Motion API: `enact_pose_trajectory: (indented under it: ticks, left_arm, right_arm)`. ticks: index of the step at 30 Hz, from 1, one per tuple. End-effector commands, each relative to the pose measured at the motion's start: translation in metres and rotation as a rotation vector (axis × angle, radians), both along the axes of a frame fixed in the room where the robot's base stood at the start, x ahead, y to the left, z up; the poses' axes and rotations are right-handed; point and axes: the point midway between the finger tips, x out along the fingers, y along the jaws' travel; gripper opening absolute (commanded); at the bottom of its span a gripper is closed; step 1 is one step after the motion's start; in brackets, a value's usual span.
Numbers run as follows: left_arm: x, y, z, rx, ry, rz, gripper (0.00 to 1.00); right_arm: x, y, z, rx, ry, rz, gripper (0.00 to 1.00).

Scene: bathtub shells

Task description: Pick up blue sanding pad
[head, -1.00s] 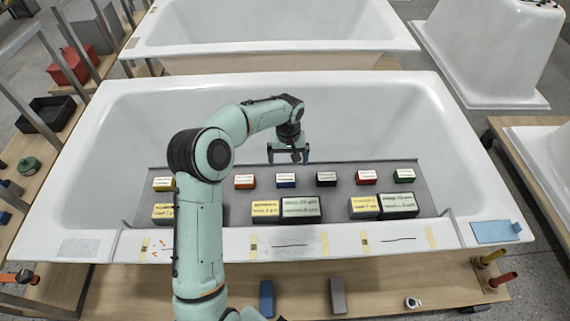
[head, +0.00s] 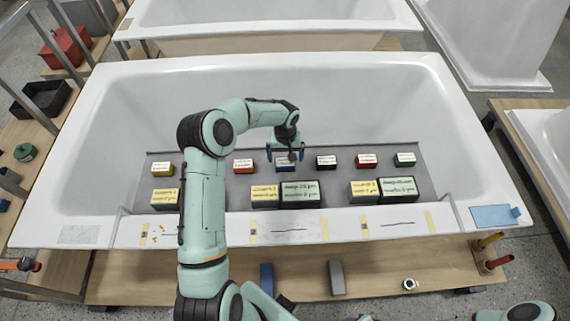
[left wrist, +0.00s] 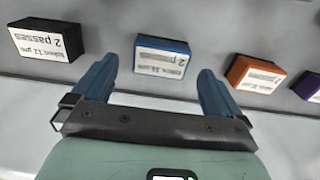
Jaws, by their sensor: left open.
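The blue sanding pad (head: 281,167) sits in the back row on the grey tray (head: 222,180) in the tub, partly hidden by my left gripper. In the left wrist view the blue pad (left wrist: 162,58), with a white label, lies just beyond the open fingertips and between their lines. My left gripper (head: 287,158) is open and empty, pointing down over the pad; its two blue fingers also show in the left wrist view (left wrist: 155,80). No contact with the pad can be made out. My right gripper is not in view.
An orange pad (head: 243,166) and a black pad (head: 326,162) flank the blue one with gaps. Red (head: 366,161) and green (head: 404,160) pads stand farther right. Larger labelled blocks (head: 300,194) stand in front. The tub's white rim (head: 340,228) runs along the front.

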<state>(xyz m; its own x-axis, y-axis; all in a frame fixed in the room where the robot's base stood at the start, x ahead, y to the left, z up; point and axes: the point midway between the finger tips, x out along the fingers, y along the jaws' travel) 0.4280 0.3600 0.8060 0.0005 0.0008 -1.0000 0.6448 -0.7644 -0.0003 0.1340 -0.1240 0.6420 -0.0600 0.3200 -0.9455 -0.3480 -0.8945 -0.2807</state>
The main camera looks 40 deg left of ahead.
Motion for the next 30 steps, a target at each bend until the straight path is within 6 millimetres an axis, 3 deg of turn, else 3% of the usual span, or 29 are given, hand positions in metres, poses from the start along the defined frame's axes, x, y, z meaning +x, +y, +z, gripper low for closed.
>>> enact_pose_trajectory:
  ticks: [6, 14, 15, 19, 20, 30]
  left_arm:
    - [0.0, 0.001, -0.028, -0.001, 0.0, -0.001, 1.0]
    - [0.0, 0.002, -0.031, 0.0, -0.001, -0.001, 1.0]
    - [0.0, 0.002, -0.031, 0.0, -0.001, -0.001, 0.94]
    - [0.0, 0.002, -0.031, 0.0, -0.001, -0.001, 0.51]
    - [0.0, 0.002, -0.031, 0.0, -0.001, -0.001, 0.45]
    - [0.0, 0.002, -0.028, 0.001, -0.002, -0.001, 0.45]
  right_arm:
    - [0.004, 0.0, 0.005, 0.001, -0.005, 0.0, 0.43]
    - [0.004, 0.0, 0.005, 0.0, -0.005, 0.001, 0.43]
    - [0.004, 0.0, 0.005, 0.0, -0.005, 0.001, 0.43]
    - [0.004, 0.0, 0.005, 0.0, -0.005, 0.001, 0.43]
    - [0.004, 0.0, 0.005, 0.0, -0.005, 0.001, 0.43]
    - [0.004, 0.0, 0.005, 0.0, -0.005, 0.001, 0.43]
